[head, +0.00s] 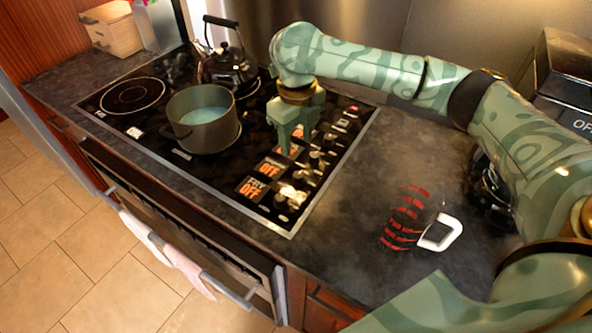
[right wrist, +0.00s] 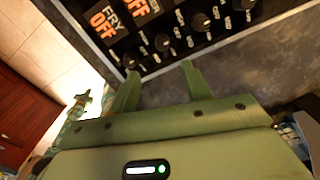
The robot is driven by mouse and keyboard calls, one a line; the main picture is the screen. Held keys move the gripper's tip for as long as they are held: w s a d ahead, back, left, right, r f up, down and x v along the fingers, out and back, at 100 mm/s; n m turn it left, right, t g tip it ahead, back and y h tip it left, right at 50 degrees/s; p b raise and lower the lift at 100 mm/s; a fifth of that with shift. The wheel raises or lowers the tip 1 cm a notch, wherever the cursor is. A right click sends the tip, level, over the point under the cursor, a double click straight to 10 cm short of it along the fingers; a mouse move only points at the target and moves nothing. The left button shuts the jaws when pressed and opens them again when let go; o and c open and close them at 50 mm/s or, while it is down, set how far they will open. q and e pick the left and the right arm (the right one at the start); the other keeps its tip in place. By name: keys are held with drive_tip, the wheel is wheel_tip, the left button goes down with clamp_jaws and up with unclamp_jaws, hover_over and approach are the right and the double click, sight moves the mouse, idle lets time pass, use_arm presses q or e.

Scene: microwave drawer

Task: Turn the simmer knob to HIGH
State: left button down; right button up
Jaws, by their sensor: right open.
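The stove's control panel has a row of dark knobs (head: 301,174) beside display labels such as FRY OFF (head: 252,188). I cannot read which knob is the simmer one. In the right wrist view, several knobs (right wrist: 162,42) show past the fingertips, with FRY OFF (right wrist: 105,20) at upper left. My right gripper (head: 290,148) hangs over the panel, pointing down. Its two fingers (right wrist: 160,84) are spread and empty, apart from the knobs in the wrist view. The gripper hides part of the panel in the head view. My left gripper is not clearly seen.
A grey pot (head: 203,135) with bluish contents and a dark kettle (head: 229,67) stand on the cooktop (head: 190,170). A white handle-shaped piece (head: 440,233) and red marks lie on the counter (head: 350,265) at right. A dark appliance (head: 570,70) stands at far right.

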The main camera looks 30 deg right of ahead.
sight(298, 174)
drive_tip(key=f+b, duration=0.1)
drive_tip(key=f, duration=0.2)
drive_tip(key=f+b, duration=0.1)
drive_tip(key=f, duration=0.3)
drive_tip(key=f+b, duration=0.1)
drive_tip(key=f, duration=0.3)
drive_tip(key=shift+w+d, duration=0.1)
drive_tip(key=shift+d, duration=0.15)
drive_tip(key=shift+d+f+b, duration=0.1)
drive_tip(key=shift+f+b, duration=0.1)
drive_tip(key=shift+b, duration=0.1)
drive_tip(key=c, duration=1)
drive_tip(key=shift+r, duration=0.1)
